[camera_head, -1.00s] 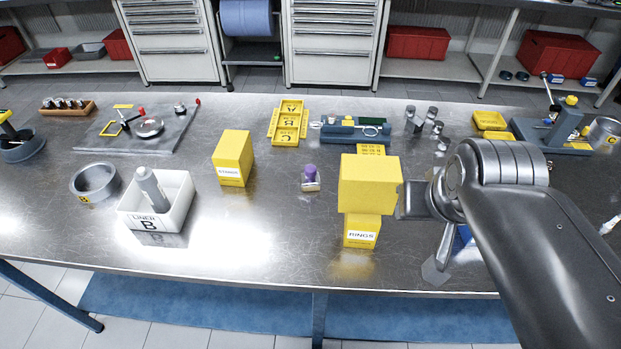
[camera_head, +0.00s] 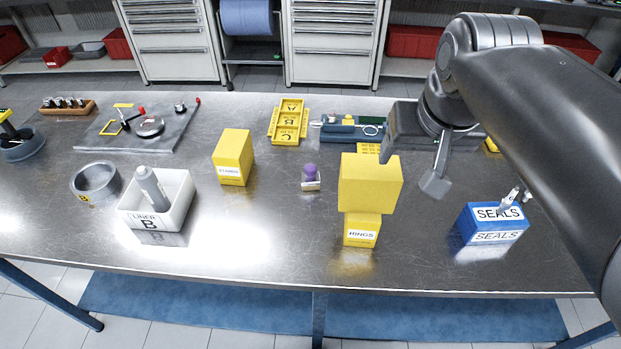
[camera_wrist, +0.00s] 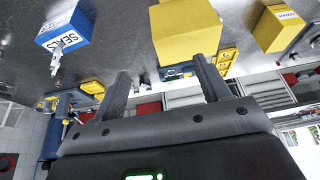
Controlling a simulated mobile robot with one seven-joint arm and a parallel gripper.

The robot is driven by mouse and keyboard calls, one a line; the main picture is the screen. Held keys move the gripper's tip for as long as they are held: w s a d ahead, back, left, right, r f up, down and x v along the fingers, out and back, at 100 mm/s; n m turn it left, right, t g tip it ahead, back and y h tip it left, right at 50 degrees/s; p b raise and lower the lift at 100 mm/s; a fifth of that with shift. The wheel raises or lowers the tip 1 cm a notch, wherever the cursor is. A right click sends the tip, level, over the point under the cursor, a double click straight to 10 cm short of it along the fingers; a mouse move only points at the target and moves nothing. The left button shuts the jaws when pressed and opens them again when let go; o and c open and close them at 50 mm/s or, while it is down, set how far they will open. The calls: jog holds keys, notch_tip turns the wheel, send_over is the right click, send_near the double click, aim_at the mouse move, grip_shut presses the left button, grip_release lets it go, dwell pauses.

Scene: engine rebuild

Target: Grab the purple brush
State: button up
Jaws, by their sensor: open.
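The purple brush (camera_head: 310,173) stands on the steel table near the middle in the head view, its purple top up and a pale lower part below. I cannot make it out in the wrist view. My gripper (camera_head: 410,172) is right of the brush, raised above the table, behind and to the right of the stacked yellow boxes. In the wrist view the two fingers (camera_wrist: 163,82) stand wide apart with nothing between them but the background and part of a large yellow box beyond.
A large yellow box (camera_head: 370,184) rests on the yellow RINGS box (camera_head: 361,230), between my gripper and the brush. A blue SEALS box (camera_head: 492,223) stands at right. A yellow box (camera_head: 233,157) and white LINER B bin (camera_head: 158,212) stand left.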

jog(key=w+a+g, duration=0.2)
jog(key=w+a, duration=0.6)
jog(key=w, duration=0.3)
jog(key=n+g, duration=0.1)
jog(key=g, duration=0.1)
send_over(310, 176)
jog(key=w, duration=0.2)
notch_tip(310, 176, down, 2)
notch_tip(310, 176, down, 18)
jog(key=shift+d+f, duration=0.15)
jog(key=shift+f, duration=0.05)
jog(key=shift+s+f, duration=0.2)
jog(key=shift+f, duration=2.7)
jog(key=shift+c, duration=0.4)
jog(key=c, duration=1)
jog(key=shift+r, duration=0.1)
jog(key=shift+c, duration=0.2)
